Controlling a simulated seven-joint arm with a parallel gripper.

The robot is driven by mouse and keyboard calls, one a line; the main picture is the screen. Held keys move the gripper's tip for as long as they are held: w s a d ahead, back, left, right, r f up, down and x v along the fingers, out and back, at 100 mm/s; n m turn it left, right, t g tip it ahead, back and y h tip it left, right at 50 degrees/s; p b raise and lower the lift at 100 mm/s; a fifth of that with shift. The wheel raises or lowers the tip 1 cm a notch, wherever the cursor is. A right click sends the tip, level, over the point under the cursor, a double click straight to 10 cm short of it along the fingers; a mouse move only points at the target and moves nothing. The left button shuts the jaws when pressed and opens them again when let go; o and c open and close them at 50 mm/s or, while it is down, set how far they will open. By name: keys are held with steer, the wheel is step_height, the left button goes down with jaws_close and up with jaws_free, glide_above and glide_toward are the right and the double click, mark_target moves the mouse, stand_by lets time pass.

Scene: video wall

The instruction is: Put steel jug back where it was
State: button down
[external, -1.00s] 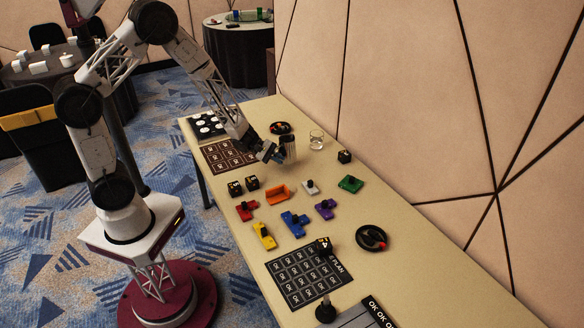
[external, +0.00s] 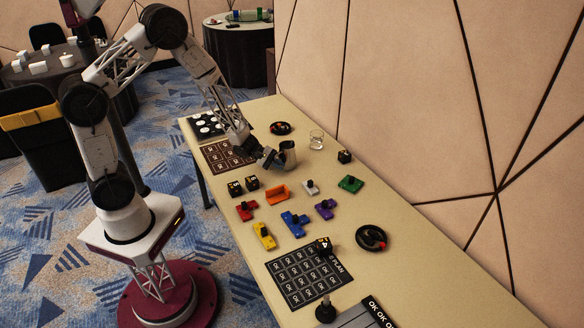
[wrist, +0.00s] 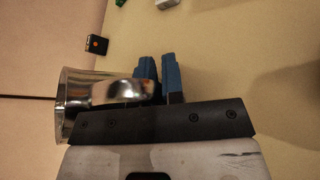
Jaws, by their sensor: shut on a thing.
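The steel jug (external: 289,153) is a shiny metal vessel near the far part of the long table, left of the drinking glass. My gripper (external: 274,158) is at its left side, low over the table. In the wrist view the jug (wrist: 76,100) is at the left, its curved reflective side and handle partly behind my gripper's mount. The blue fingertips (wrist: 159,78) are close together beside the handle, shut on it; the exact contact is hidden. I cannot tell whether the jug's base touches the table.
A clear glass (external: 317,139) stands right of the jug. A brown grid mat (external: 222,157) and a black tray with white discs (external: 206,124) lie left. A round black item (external: 280,128) lies behind. Coloured blocks, including an orange one (external: 277,193), lie in front.

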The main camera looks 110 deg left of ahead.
steer(key=shift+f, duration=0.15)
steer(key=c, duration=1.2)
jaws_free()
steer(key=shift+c, duration=0.2)
steer(key=shift+r, duration=0.2)
steer(key=shift+v, duration=6)
steer(key=shift+d, duration=0.1)
